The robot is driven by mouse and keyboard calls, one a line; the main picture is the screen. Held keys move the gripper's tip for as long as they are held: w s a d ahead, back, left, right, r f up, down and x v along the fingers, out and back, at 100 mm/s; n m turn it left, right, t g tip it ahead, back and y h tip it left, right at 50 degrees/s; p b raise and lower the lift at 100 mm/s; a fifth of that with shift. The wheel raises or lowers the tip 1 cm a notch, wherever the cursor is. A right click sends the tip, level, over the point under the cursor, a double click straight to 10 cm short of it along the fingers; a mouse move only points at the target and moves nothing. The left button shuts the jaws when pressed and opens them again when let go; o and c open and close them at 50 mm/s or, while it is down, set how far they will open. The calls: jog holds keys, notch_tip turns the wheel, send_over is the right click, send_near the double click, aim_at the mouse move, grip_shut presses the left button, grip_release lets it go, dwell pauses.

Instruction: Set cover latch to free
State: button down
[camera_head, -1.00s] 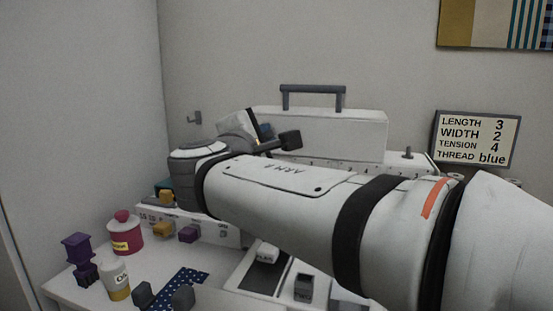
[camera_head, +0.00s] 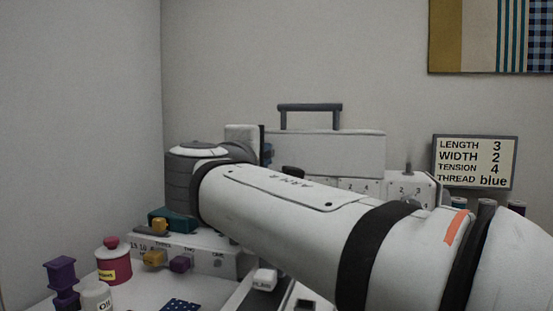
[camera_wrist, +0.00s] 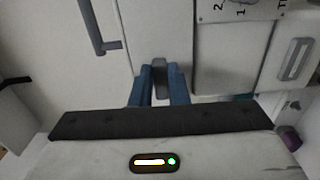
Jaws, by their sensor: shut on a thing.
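The white sewing machine (camera_head: 340,147) stands at the back of the table, with a grey carry handle (camera_head: 310,107) on top. My gripper (camera_wrist: 161,88) shows in the wrist view with its two blue fingers close around a grey lever (camera_wrist: 160,78) on the machine's white front. This lever appears to be the cover latch; its setting cannot be read. In the head view my arm hides most of the gripper and the lever; a small bit of blue shows behind the wrist.
A placard (camera_head: 475,162) with settings hangs at the right. A teal-and-yellow item (camera_head: 172,220), a pink jar (camera_head: 113,263), a purple spool (camera_head: 62,278) and an oil bottle (camera_head: 97,296) stand at the left. A dial panel (camera_head: 410,190) is right of the handle.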

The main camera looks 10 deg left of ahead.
jog(key=c, duration=1.4)
grip_release()
jog(key=s+p, duration=0.1)
jog(key=s, duration=0.6)
jog(key=shift+s+a+p, duration=0.3)
jog(key=shift+s, duration=0.1)
